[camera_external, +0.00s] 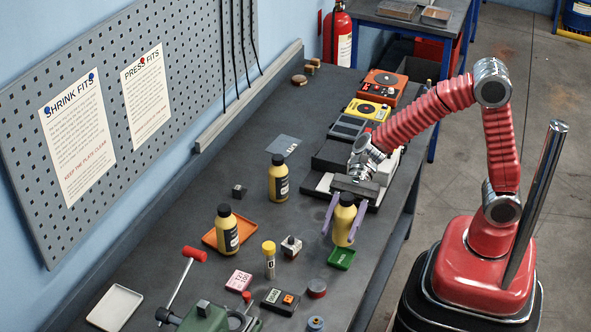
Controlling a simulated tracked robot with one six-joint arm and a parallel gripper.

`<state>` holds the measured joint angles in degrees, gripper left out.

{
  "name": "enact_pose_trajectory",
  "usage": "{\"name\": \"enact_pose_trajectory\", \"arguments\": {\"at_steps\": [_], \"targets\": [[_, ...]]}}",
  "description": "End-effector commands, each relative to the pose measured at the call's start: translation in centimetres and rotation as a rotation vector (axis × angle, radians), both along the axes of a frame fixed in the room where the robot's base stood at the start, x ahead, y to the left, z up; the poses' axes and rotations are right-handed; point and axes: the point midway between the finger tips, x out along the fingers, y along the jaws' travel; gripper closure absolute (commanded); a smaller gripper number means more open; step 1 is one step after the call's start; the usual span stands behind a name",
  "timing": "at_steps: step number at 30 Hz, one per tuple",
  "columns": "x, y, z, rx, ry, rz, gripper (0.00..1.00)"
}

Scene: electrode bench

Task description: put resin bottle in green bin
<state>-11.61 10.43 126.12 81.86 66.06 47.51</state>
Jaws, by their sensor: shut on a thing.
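My gripper (338,236) has purple fingers and is shut on a yellow bottle with a black cap (344,222), held upright. I take this as the resin bottle; its label is not readable. The small green bin (342,260), with white lettering, is directly below and slightly in front of the bottle. The bottle's lower end overlaps the bin's back part in the picture; I cannot tell whether it touches the bin.

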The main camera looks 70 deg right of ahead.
Motion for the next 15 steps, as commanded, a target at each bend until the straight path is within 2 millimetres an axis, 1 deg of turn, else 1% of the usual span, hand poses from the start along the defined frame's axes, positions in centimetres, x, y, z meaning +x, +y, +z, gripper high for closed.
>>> {"name": "enact_pose_trajectory", "arguments": {"at_steps": [1, 5, 15], "targets": [[0.0, 0.0, -0.7, 0.001, 0.003, 0.0, 0.96], [0.0, 0.0, -1.6, 0.002, 0.0, 0.0, 0.96], [0.0, 0.0, -1.8, 0.002, -0.001, 0.0, 0.96]]}}
